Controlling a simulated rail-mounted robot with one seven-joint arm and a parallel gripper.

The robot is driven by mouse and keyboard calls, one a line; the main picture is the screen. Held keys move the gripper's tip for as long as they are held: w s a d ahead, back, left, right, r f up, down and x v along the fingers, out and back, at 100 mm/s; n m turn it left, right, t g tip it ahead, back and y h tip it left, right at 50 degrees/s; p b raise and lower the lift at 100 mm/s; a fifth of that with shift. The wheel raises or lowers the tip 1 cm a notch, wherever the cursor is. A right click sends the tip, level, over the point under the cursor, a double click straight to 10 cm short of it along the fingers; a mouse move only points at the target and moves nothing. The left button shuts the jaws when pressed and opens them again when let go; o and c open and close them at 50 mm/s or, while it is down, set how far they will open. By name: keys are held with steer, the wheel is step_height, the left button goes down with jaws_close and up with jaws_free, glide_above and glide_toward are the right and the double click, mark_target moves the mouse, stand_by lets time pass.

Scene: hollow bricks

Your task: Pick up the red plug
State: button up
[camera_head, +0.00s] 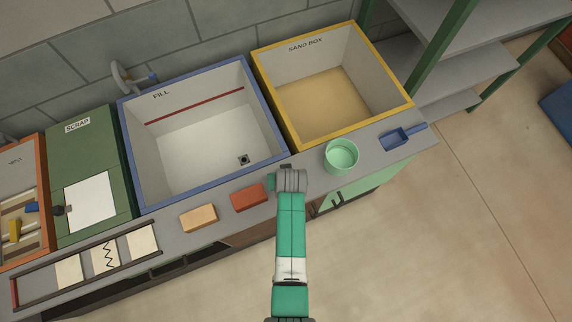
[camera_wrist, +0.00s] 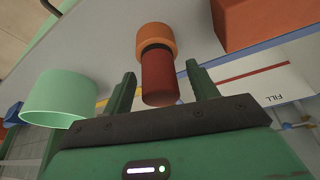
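The red plug (camera_wrist: 160,78) shows in the wrist view as a dark red cylinder with a black ring and a wider orange end (camera_wrist: 155,38). It lies between the two green fingers of my gripper (camera_wrist: 160,69). A gap shows on each side of the plug, so the fingers look open and apart from it. In the head view my arm covers this spot on the counter, and I cannot make out the plug there.
A red brick (camera_head: 248,197) and a tan brick (camera_head: 198,218) lie on the counter to the left. A green cup (camera_head: 341,156) and a blue scoop (camera_head: 398,138) are to the right. The blue-rimmed fill basin (camera_head: 272,128) and yellow-rimmed sand box (camera_head: 387,76) stand behind.

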steer(key=c, duration=0.9)
